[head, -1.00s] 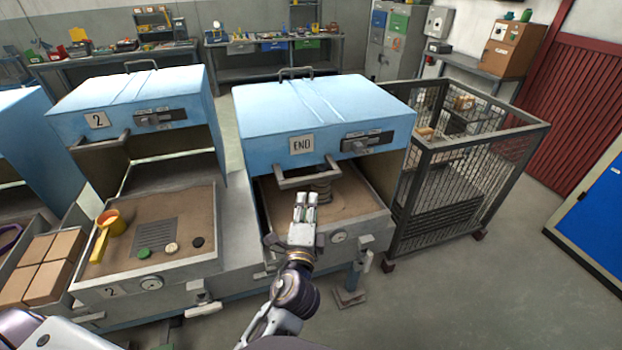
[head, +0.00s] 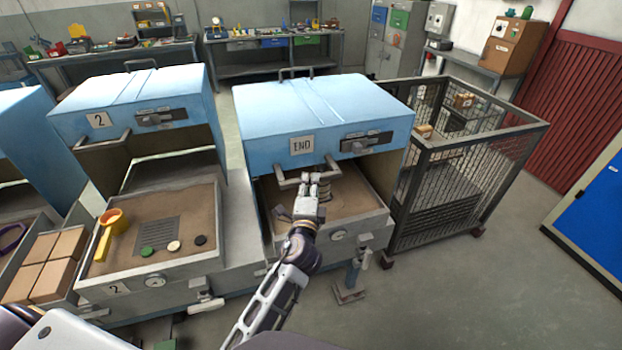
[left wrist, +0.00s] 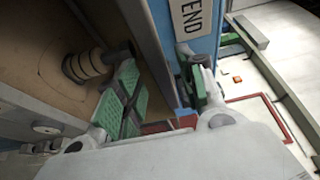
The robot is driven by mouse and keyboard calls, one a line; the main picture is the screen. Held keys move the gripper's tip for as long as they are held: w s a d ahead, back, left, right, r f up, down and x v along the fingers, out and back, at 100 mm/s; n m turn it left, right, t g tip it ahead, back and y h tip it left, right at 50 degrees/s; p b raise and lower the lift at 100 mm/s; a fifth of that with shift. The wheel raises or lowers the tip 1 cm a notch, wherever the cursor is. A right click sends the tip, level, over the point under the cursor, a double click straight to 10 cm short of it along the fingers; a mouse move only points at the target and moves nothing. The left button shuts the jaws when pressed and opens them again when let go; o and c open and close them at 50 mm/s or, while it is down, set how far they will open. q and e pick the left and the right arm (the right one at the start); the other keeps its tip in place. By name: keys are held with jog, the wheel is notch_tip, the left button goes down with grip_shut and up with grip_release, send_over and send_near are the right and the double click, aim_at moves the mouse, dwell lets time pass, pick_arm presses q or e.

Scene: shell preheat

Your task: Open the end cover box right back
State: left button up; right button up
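The END box has a blue cover (head: 325,108) with an "END" label (head: 302,145) and a grey bar handle (head: 290,182) at its lower front edge. The cover stands above a sand-filled tray (head: 350,240), with a gap at the front. A ringed, cylinder-like piece (left wrist: 85,65) stands on the sand under the cover. My left gripper (head: 314,180) is at the right part of the handle, overlapping it in the head view. In the left wrist view its green-padded fingers (left wrist: 165,95) are apart. I cannot tell whether they touch the handle. My right gripper is not in view.
Box 2 (head: 135,100) stands at the left with its cover raised; its tray (head: 210,270) holds a yellow ladle (head: 110,225) and small discs. A wire cage cart (head: 455,190) stands close at the right. Workbenches line the back. The floor at the front right is clear.

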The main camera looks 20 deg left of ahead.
aim_at(310, 182)
pick_arm(q)
jog(key=shift+x, duration=1.6)
grip_shut()
